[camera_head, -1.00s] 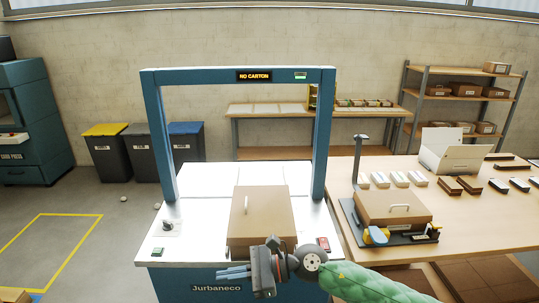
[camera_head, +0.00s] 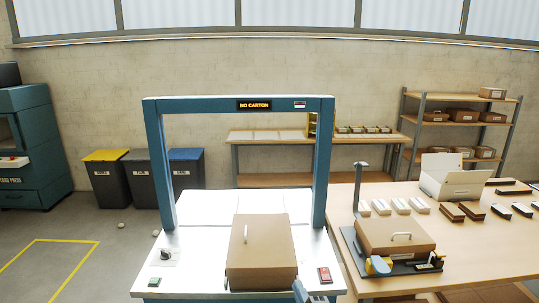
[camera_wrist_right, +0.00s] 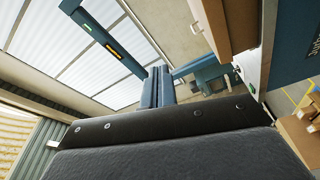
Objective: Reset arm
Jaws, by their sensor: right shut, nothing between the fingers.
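My right gripper (camera_head: 312,293) shows only in part at the bottom edge of the head view, in front of the blue-framed machine. In the right wrist view the gripper's two blue-grey fingers (camera_wrist_right: 158,88) are together with nothing between them. It is apart from the brown carton (camera_head: 262,252) with a light handle, which sits on the machine's white top (camera_head: 190,240). My left gripper is not in view.
The machine's blue arch (camera_head: 322,160) stands over the white top, its sign reading "NO CARTON". A wooden table (camera_head: 480,255) at right holds another handled carton (camera_head: 395,237) on a dark fixture, plus several small blocks. Bins (camera_head: 140,180) stand behind at left.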

